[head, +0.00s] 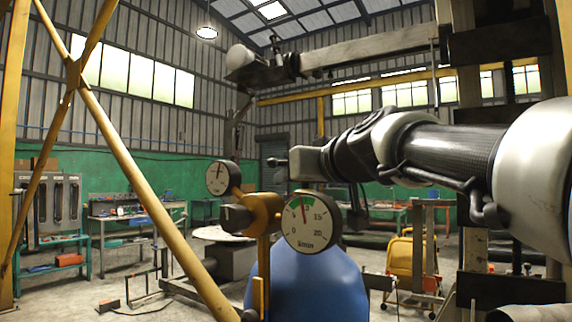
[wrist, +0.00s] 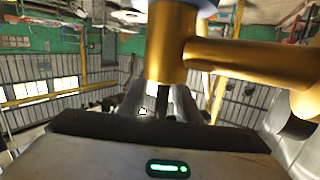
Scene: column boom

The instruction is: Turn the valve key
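A brass valve body (head: 262,212) with a grey block on its left end stands on a blue cylinder (head: 310,283). In the wrist view, the brass body (wrist: 172,45) fills the upper middle. A dark stem (wrist: 162,100), which may be the valve key, points from it toward my palm. My gripper (wrist: 160,108) has two grey fingers, spread one on each side of this stem. Light shows between them, and I see no clear contact. In the head view, my gripper (head: 306,161) is above the brass body, side on; its fingertips are not clear.
A round gauge (head: 310,221) sits at the right of the brass body and a smaller gauge (head: 222,178) at its upper left. A yellow diagonal brace (head: 140,182) crosses the left. A yellow cart (head: 402,262) stands behind on the right. Workbenches (head: 125,225) line the back wall.

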